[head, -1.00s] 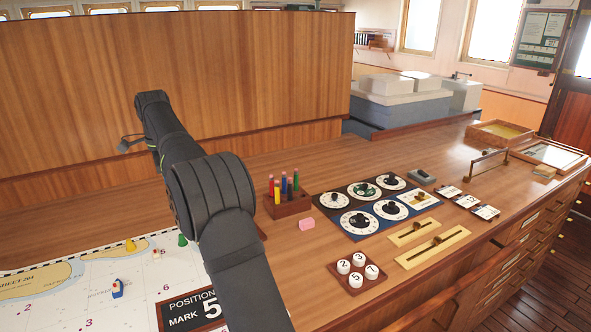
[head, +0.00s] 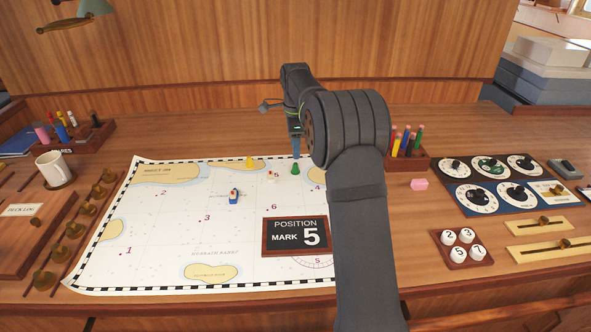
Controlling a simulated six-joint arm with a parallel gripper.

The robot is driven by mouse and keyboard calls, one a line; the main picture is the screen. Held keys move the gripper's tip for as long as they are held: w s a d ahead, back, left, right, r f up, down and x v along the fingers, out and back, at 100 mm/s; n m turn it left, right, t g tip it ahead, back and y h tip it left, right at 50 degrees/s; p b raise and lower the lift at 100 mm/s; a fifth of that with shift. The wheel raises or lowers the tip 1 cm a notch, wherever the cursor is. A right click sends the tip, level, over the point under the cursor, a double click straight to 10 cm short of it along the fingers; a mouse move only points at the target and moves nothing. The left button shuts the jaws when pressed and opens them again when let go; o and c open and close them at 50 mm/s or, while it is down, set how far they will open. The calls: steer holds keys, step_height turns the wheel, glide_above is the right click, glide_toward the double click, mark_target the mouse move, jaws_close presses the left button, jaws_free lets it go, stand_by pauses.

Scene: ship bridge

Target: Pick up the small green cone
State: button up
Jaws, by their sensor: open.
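The small green cone (head: 295,170) stands on the upper right part of the white chart (head: 160,235), in the head view. My gripper (head: 296,155) points down just above or behind the cone, with its blue-tinted fingers partly hidden by my arm. Its jaws are open, and nothing shows between them. I cannot tell the exact gap between the fingertips and the cone.
A small yellow cone (head: 249,161), a blue and white toy boat (head: 234,197) and a tiny white figure (head: 271,177) stand on the chart. A "POSITION MARK 5" board (head: 296,236) lies in front. A pen holder (head: 408,158) and pink block (head: 419,184) are right of my arm.

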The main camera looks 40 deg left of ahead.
mark_target(295, 164)
step_height(295, 164, down, 7)
steer(key=shift+f, duration=0.15)
stand_by(0.4)
steer(key=shift+c, duration=0.5)
jaws_close()
